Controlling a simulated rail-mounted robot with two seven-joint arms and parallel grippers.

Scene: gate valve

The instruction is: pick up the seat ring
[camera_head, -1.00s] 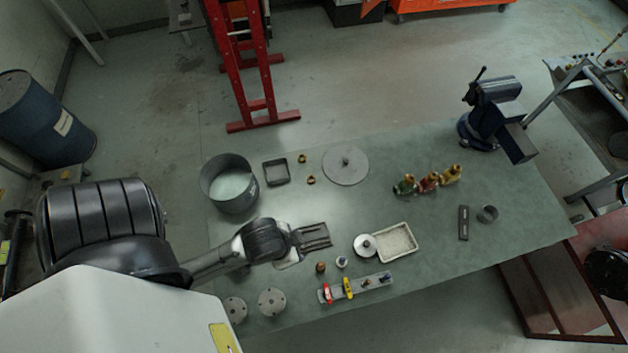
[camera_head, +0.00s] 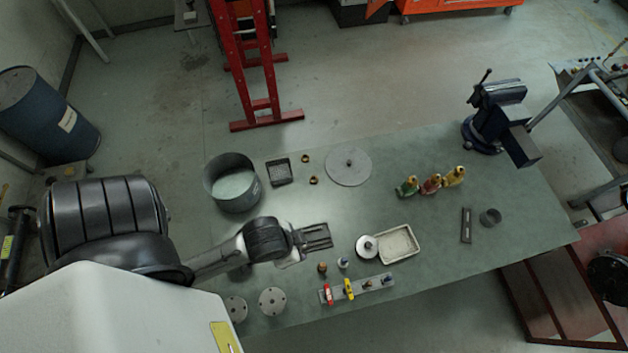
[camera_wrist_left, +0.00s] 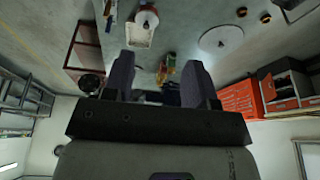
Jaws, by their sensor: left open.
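Two small brass rings, the far one (camera_head: 306,158) and the near one (camera_head: 313,181), lie apart on the green table (camera_head: 400,290), between a dark square tray and a large grey disc. I cannot tell for sure which thing is the seat ring. Brass pieces also show at the top right of the left wrist view (camera_wrist_left: 242,11). My left gripper (camera_head: 328,236) is open and empty above the table, nearer the front than the rings. Its two fingers (camera_wrist_left: 157,80) stand apart in the left wrist view. My right gripper is in neither view.
A grey pot (camera_head: 256,190) and dark tray (camera_head: 280,172) stand left of the rings, the grey disc (camera_head: 348,165) right. A pale tray (camera_head: 414,255), knobbed disc (camera_head: 367,247) and tool strip (camera_head: 357,289) lie near my gripper. Coloured valves (camera_head: 431,184) and a vise (camera_head: 497,105) are farther right.

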